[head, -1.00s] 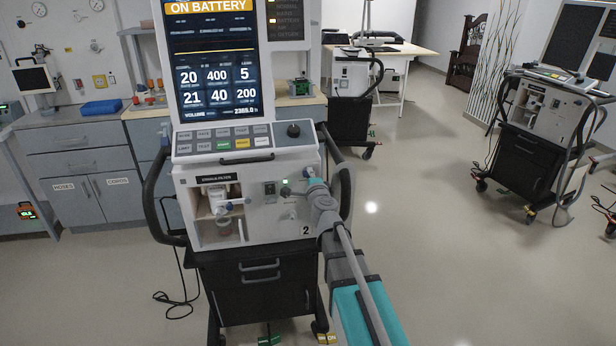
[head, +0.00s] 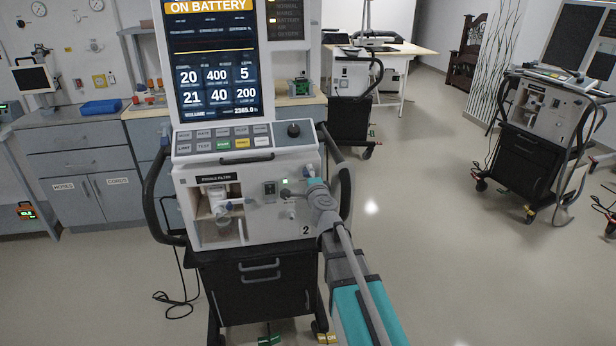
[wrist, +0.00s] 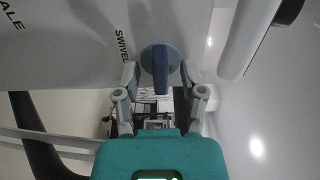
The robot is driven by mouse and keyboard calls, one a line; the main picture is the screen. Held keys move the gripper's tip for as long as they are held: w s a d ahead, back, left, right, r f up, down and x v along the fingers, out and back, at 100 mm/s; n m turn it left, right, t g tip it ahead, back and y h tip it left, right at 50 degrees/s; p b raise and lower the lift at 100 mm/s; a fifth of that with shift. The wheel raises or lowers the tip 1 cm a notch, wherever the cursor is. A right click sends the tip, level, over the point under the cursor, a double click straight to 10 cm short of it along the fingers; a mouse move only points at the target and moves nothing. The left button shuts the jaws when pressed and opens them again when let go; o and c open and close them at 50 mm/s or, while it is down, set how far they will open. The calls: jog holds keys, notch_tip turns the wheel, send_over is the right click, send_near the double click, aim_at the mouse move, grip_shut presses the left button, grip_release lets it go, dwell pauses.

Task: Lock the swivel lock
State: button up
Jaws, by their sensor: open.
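The swivel lock is a blue knob with a raised grip bar (wrist: 161,68) on the ventilator's pale front panel. The word "SWIVEL" is printed to its left in the wrist view. In the head view the knob (head: 308,171) is small at the right side of the panel, partly covered by my gripper (head: 314,183). My gripper (wrist: 159,76) is open, with one fingertip on each side of the grip bar in the wrist view. I cannot tell whether the fingertips touch it.
The ventilator (head: 258,208) stands on a black wheeled cart (head: 260,285) with side handles. A pale rounded bar (wrist: 250,38) lies right of the knob in the wrist view. A second ventilator cart (head: 530,125) stands at the right. The floor between the carts is clear.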

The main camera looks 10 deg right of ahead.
jog(key=shift+s, duration=0.15)
jog(key=s, duration=0.7)
jog(key=shift+s, duration=0.15)
dwell(0.4)
